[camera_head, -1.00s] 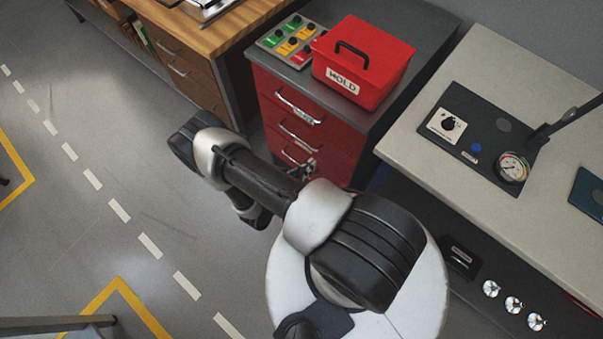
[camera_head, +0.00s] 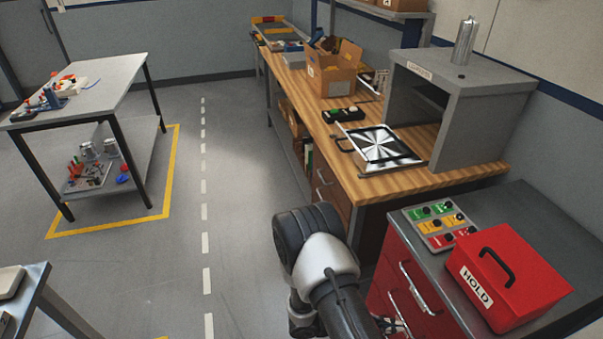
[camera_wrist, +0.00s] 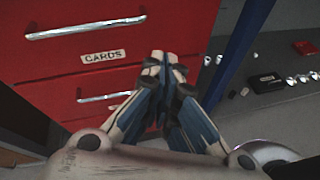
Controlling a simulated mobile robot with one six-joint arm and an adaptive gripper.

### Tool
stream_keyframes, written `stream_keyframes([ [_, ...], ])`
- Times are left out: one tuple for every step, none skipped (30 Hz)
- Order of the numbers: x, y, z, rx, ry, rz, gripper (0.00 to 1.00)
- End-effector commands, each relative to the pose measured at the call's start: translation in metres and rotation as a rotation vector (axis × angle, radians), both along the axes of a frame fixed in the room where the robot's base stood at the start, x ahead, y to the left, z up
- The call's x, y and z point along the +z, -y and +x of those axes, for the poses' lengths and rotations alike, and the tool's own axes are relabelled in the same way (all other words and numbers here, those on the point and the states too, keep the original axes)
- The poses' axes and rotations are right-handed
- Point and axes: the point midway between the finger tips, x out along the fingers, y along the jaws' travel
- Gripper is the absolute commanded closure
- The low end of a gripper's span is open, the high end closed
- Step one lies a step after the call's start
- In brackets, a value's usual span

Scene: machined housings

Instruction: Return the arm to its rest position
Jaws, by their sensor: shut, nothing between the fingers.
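My arm (camera_head: 327,262) is folded at the bottom middle of the head view, beside the red drawer cabinet (camera_head: 425,318). My gripper (camera_wrist: 166,62) is shut and empty in the wrist view, its fingertips together in front of the red drawer fronts. One drawer there carries a CARDS label (camera_wrist: 103,57). In the head view only a small part of my gripper shows at the bottom edge, near the drawer handles. I cannot tell whether it touches the cabinet.
A red HOLD box (camera_head: 510,285) and a button panel (camera_head: 437,222) stand on the cabinet. A wooden bench (camera_head: 440,176) with a grey housing (camera_head: 470,95) stands behind. A grey table (camera_head: 100,85) stands at left. The floor between (camera_head: 235,190) is clear.

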Motion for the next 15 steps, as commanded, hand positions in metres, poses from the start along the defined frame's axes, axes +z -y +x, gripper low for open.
stream_keyframes([
  [0.027, -0.001, 0.006, -0.059, 0.048, 0.028, 1.00],
  [0.040, -0.002, 0.007, -0.092, 0.071, 0.044, 1.00],
  [0.057, -0.003, 0.007, -0.137, 0.101, 0.067, 1.00],
  [0.069, -0.003, 0.008, -0.170, 0.125, 0.085, 1.00],
  [0.081, -0.004, 0.007, -0.202, 0.147, 0.104, 1.00],
  [0.098, -0.004, 0.006, -0.246, 0.178, 0.129, 1.00],
  [0.110, -0.005, 0.004, -0.276, 0.201, 0.149, 1.00],
  [0.122, -0.006, 0.003, -0.308, 0.224, 0.169, 1.00],
  [0.137, -0.007, 0.000, -0.350, 0.256, 0.199, 1.00],
  [0.148, -0.008, -0.003, -0.380, 0.278, 0.221, 1.00],
  [0.159, -0.009, -0.005, -0.409, 0.301, 0.244, 1.00],
  [0.173, -0.010, -0.010, -0.449, 0.333, 0.275, 1.00],
  [0.183, -0.011, -0.013, -0.478, 0.356, 0.298, 1.00],
  [0.193, -0.012, -0.017, -0.506, 0.380, 0.324, 1.00],
  [0.206, -0.014, -0.022, -0.542, 0.411, 0.358, 1.00],
])
